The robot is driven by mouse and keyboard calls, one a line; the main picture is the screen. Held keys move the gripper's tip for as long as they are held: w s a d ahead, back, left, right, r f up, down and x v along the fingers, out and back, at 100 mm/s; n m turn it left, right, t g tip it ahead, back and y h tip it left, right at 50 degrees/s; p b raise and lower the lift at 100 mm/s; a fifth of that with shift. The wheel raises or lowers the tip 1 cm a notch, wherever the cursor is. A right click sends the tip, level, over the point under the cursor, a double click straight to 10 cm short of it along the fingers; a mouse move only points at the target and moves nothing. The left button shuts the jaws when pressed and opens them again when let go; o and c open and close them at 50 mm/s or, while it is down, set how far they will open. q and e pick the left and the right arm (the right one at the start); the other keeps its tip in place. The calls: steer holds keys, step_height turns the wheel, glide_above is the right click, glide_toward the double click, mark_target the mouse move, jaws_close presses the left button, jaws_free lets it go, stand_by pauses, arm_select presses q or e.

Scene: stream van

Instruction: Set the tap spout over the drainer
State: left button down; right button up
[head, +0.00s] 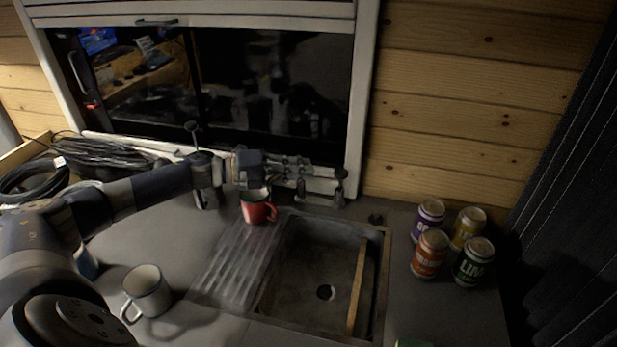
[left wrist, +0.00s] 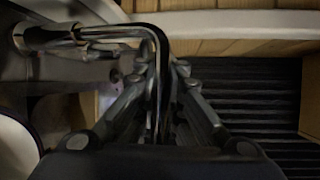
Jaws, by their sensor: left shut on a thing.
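The chrome tap (head: 340,186) stands behind the sink at its back edge. Its bent spout shows in the left wrist view (left wrist: 157,55), coming in from the left and turning down between the fingers. My left gripper (head: 300,165) is shut on the spout, and its fingers hide part of it in the head view. The ribbed drainer (head: 232,262) lies left of the basin, to the front left of the gripper. I cannot tell exactly what lies under the spout's end. My right gripper is not in view.
A red mug (head: 256,210) stands at the drainer's back end, below my left wrist. A white mug (head: 147,291) stands on the counter at front left. A wooden strip (head: 357,288) lies across the basin (head: 310,265). Several cans (head: 430,252) stand right of the sink.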

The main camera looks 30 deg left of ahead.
arm_select(q)
steer(key=shift+s+a+f+m+g+h+b, duration=0.15)
steer(key=shift+a+m+g+h+b, duration=0.1)
steer(key=shift+m+g+h+b, duration=0.35)
steer(key=c, duration=1.7)
jaws_free()
steer(key=v, duration=1.2)
